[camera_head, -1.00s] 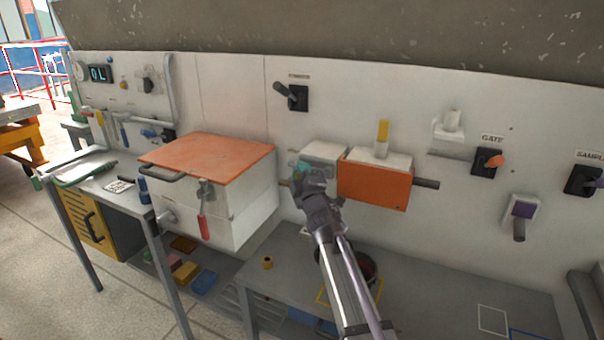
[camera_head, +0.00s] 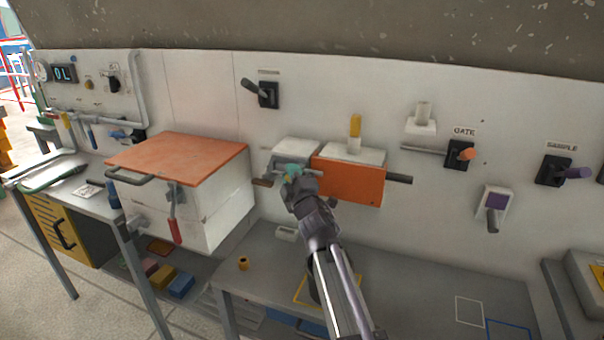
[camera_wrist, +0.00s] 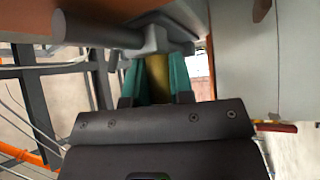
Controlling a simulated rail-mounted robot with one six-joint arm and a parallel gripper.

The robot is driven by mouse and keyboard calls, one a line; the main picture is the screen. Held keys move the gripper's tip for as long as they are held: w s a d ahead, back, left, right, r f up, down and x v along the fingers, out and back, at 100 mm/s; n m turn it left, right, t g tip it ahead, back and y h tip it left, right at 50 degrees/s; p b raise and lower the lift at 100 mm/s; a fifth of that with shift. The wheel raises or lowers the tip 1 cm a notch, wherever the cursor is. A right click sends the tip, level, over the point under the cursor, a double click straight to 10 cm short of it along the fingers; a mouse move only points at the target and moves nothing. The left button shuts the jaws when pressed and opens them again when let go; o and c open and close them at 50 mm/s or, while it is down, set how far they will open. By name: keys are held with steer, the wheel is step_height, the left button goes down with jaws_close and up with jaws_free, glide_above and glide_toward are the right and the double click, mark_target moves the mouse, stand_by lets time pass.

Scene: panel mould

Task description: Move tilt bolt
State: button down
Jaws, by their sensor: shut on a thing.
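My gripper (camera_head: 290,174) is at the front of the grey-white block left of the orange box. In the wrist view its teal fingers (camera_wrist: 155,80) are closed around a yellow-olive piece (camera_wrist: 158,78). That piece sits just under a grey fitting with a thick grey rod (camera_wrist: 100,32) running left; I take this for the tilt bolt and its handle. In the head view a short brownish rod end (camera_head: 262,183) shows left of my gripper. The gripped piece is hidden there by my fingers. No label reading tilt is legible.
The orange box (camera_head: 348,182) with a yellow upright handle (camera_head: 355,126) and dark bar (camera_head: 399,179) is close on the right. The white cabinet with orange lid (camera_head: 175,158) is on the left. A grey bench (camera_head: 420,290) lies below. Wall levers include GATE (camera_head: 460,154).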

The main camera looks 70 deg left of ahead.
steer(key=c, duration=1)
jaws_free()
steer(key=shift+w+d, duration=0.1)
steer(key=shift+w, duration=0.05)
steer(key=b+v, duration=0.3)
steer(key=v, duration=0.8)
steer(key=shift+r, duration=0.1)
